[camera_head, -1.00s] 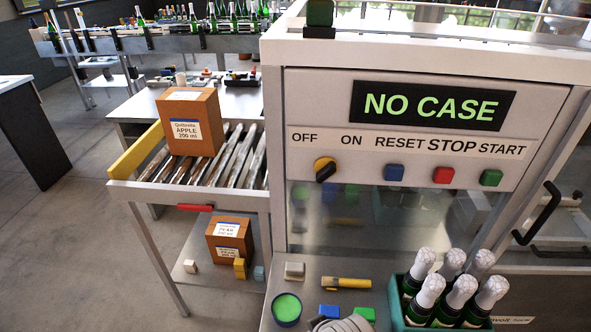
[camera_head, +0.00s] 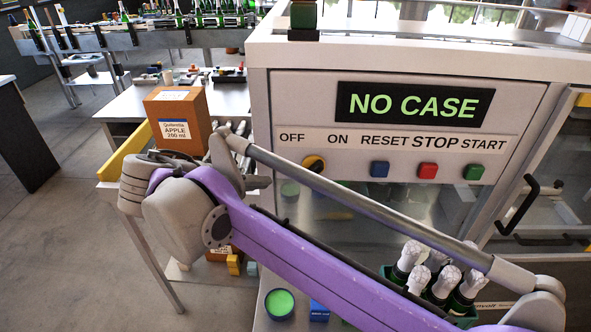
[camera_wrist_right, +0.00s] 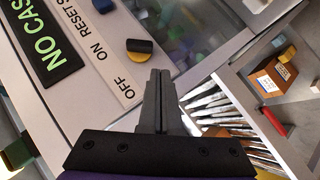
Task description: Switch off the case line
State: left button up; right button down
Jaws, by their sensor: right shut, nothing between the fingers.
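The selector knob (camera_head: 314,163), yellow with a black handle, sits on the grey machine panel below the OFF and ON labels. In the right wrist view the knob (camera_wrist_right: 139,50) shows whole, just beyond and left of my right fingertips. My right gripper (camera_wrist_right: 160,73) is shut and empty, apart from the knob in the picture. I cannot tell exactly which mark the handle points to. The display (camera_head: 414,104) reads NO CASE in green. My left gripper is out of view.
Blue (camera_head: 379,169), red (camera_head: 427,171) and green (camera_head: 473,172) buttons sit right of the knob. A brown carton (camera_head: 178,112) stands on the roller conveyor at left. A crate of foil-topped bottles (camera_head: 437,276) stands below the panel, partly behind my arm.

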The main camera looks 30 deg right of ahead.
jog(key=r, duration=0.2)
jog(key=w+a+r+h, duration=0.1)
jog(key=shift+w+a+r+m+t, duration=0.1)
jog(key=shift+r+m+t, duration=0.1)
jog(key=shift+m+t, duration=0.1)
send_near(307, 173)
jog(key=w+d, duration=0.2)
jog(key=w, duration=0.2)
jog(key=shift+s+d+f, duration=0.5)
jog(key=shift+d+f, duration=0.2)
jog(key=shift+s+d+f, duration=0.45)
jog(key=shift+d+f, duration=0.2)
jog(key=shift+f, duration=0.05)
